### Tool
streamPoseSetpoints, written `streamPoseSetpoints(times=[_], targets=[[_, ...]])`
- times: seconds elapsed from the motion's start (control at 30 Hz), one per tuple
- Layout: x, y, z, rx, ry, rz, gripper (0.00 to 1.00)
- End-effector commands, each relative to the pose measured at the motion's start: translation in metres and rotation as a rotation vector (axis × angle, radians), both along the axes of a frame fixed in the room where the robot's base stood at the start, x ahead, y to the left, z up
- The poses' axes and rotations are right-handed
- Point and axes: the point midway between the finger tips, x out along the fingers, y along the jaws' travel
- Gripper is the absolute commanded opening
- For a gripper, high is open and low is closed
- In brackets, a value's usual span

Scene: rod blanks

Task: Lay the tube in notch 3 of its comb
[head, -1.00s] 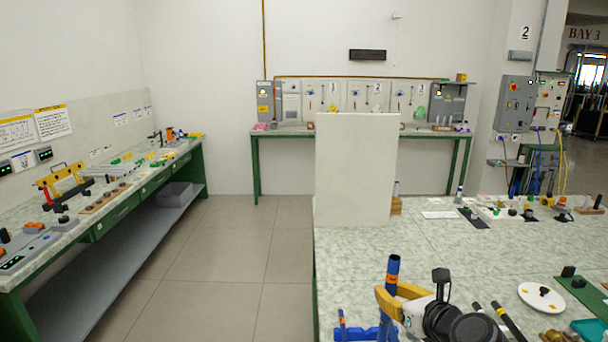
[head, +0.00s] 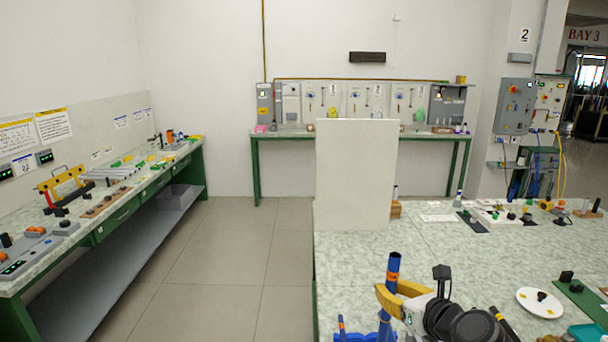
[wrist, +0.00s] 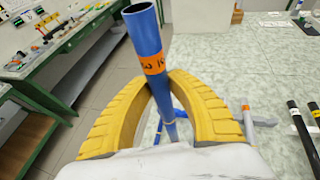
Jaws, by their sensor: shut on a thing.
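A blue tube (head: 393,270) with an orange label stands near upright in my gripper (head: 396,290). In the wrist view the yellow fingers (wrist: 163,84) close around the tube (wrist: 144,35) just below its label, and its open end faces up. A blue part (head: 352,337), perhaps the comb, shows at the bottom edge of the head view, cut off by the frame. In the wrist view blue parts (wrist: 181,124) show partly behind the right finger. The notches and their numbers cannot be made out, and the tube's lower end is hidden.
Black rods (wrist: 301,126) lie further right. A white plate (head: 540,301) and a green mat (head: 584,296) are on the bench. A tall pale panel (head: 356,172) stands behind. The bench middle (head: 450,245) is clear.

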Motion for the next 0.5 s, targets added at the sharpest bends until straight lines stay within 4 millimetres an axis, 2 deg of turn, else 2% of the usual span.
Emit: streamPoseSetpoints(times=[0.03,0.13,0.2,0.3,0.43,0.5], targets=[[0.000,0.000,0.019,0.000,0.000,0.000,0.04],[0.000,0.000,0.038,0.000,0.000,0.000,0.04],[0.000,0.000,0.010,0.000,0.000,0.000,0.04],[0.000,0.000,-0.014,0.000,0.000,0.000,0.04],[0.000,0.000,-0.037,0.000,0.000,0.000,0.04],[0.000,0.000,-0.040,0.000,0.000,0.000,0.04]])
